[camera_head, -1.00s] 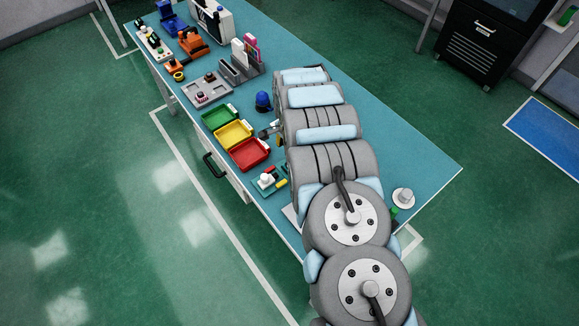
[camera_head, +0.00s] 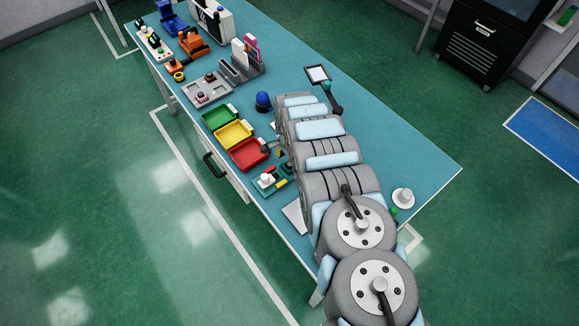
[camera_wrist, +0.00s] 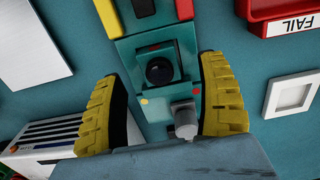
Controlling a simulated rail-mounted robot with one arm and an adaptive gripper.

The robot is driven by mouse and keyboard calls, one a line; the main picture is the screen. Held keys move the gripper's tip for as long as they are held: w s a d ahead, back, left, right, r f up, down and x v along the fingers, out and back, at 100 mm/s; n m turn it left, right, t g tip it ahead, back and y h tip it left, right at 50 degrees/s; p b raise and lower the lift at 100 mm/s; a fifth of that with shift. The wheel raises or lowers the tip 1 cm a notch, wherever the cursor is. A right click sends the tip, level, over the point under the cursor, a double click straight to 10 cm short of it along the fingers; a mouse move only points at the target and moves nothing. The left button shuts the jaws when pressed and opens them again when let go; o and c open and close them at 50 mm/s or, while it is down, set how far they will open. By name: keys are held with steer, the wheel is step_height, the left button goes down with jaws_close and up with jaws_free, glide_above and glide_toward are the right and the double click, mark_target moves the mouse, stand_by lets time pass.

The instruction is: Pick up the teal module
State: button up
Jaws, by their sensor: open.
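A teal module (camera_wrist: 155,98) lies in the middle of the wrist view. It has a round black part on its face and a grey cylinder (camera_wrist: 184,117) at its lower right. My gripper (camera_wrist: 162,88) is open, with one yellow finger on each side of the module. The gap to each finger looks small; I cannot tell whether either touches. In the head view, my arm hides most of this spot. A teal base (camera_head: 261,187) with a white knob shows just left of my arm. The wrist view shows yellow and red bars at the module's upper end.
A red tray (camera_head: 249,154) stands close by; its FAIL label shows in the wrist view (camera_wrist: 290,25). Yellow (camera_head: 233,134) and green (camera_head: 218,117) trays follow. A blue dome (camera_head: 263,100) and a white square frame (camera_wrist: 291,94) are near.

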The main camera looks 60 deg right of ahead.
steer(key=shift+f, duration=1)
steer(key=c, duration=1.3)
